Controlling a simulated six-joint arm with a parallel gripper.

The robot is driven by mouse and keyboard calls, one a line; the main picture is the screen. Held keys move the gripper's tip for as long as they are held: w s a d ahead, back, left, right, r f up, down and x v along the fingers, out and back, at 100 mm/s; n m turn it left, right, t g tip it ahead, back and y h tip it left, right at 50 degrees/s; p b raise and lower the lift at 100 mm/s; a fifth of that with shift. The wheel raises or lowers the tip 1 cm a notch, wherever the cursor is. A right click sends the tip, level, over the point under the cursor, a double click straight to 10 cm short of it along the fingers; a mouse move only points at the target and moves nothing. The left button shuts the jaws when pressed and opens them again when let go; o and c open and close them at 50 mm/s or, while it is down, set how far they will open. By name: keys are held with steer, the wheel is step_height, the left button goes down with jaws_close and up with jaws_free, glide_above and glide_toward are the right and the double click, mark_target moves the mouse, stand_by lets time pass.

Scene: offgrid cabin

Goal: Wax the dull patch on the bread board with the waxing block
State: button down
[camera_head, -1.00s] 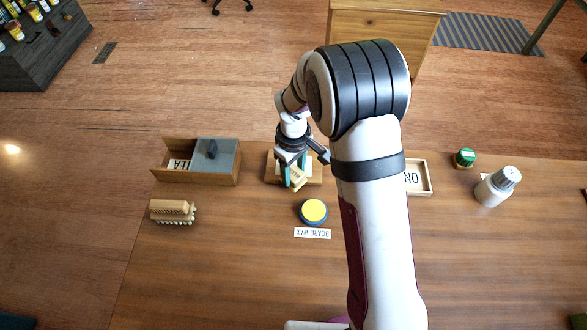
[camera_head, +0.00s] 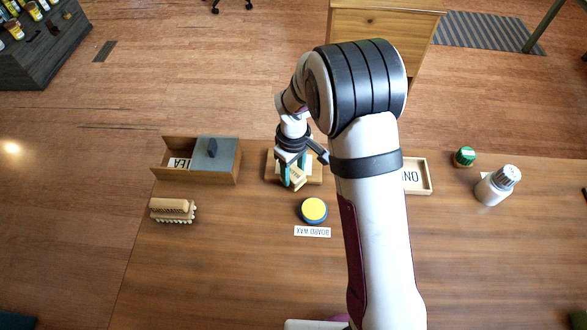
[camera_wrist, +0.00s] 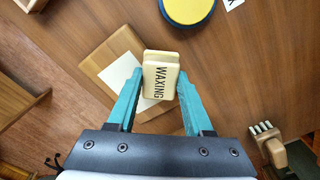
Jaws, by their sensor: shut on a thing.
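My gripper (camera_wrist: 158,103) is shut on the waxing block (camera_wrist: 161,75), a cream block marked "WAXING", held between its teal fingers. In the head view the waxing block (camera_head: 299,179) is tilted at the fingertips, over the bread board (camera_head: 273,167). The bread board (camera_wrist: 105,55) is a light wooden board with a pale, whitish patch (camera_wrist: 121,78) on it, partly hidden by the block and a finger. I cannot tell whether the block touches the board. The round board wax tin (camera_head: 313,210), yellow with a blue rim, sits in front of the board with a "BOARD WAX" label (camera_head: 312,232).
A wooden box marked "TEA" (camera_head: 165,175) with a grey lid is left of the board, and a brush (camera_head: 173,211) lies in front of it. A labelled tray (camera_head: 424,178), a green-topped item (camera_head: 465,156) and a white bottle (camera_head: 497,187) stand right. The front table is mostly clear.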

steer(key=shift+w, duration=2.05)
steer(key=shift+w, duration=2)
steer(key=shift+w, duration=1)
steer(key=shift+s, duration=1.05)
